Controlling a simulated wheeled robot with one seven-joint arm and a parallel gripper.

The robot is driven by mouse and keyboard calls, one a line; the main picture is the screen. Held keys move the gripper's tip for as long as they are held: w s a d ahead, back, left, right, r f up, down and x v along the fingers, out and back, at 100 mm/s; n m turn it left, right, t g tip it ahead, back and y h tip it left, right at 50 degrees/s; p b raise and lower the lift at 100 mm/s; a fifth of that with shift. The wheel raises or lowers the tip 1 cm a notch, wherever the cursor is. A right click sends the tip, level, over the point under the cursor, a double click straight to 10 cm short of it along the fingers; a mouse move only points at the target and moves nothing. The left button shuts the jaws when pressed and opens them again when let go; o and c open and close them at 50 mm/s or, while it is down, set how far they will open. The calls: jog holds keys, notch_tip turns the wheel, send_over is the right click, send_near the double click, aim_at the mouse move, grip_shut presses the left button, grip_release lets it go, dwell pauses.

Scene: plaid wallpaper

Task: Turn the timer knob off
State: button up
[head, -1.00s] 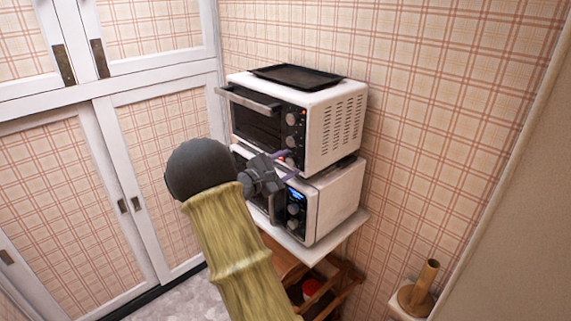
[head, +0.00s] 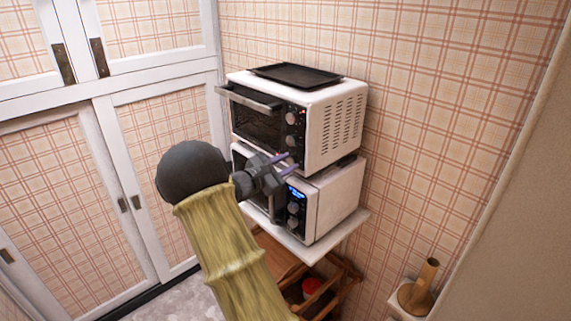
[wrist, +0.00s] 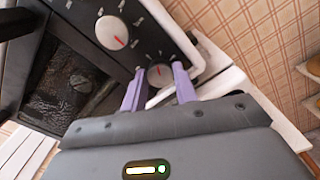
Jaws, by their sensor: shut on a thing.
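The white toaster oven (head: 335,118) stands on top of a white microwave (head: 336,203). Its dark front panel has a column of round knobs on the right side. In the wrist view the lowest knob (wrist: 160,75), pale with a red pointer, sits between my two purple fingers. A larger pale knob (wrist: 112,33) with a red pointer is above it. My gripper (head: 292,160) reaches the lower right of the oven's front and is shut on the lowest knob. In the head view my fingers partly hide that knob. I cannot read its label.
A black tray (head: 297,76) lies on the oven. The oven's door handle (head: 249,97) sticks out left of the knobs. The microwave's display (head: 296,192) glows blue just below my fingers. Both appliances stand on a white-topped shelf (head: 340,229). White cupboards (head: 112,170) fill the left side.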

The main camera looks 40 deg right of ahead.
jog(key=n+p, duration=0.2)
jog(key=n, duration=0.2)
jog(key=shift+r+n, duration=0.15)
jog(key=shift+n, duration=0.15)
jog(key=shift+n+p, duration=1.1)
jog(key=shift+n, duration=0.8)
jog(key=o, duration=1)
jog(key=shift+c, duration=0.2)
jog(key=shift+a+f, duration=0.1)
jog(key=shift+f, duration=0.1)
jog(key=s+a+b, duration=0.1)
jog(key=a+b, duration=0.5)
jog(key=a, duration=1.1)
jog(key=shift+s+a, duration=0.15)
jog(key=shift+s, duration=0.05)
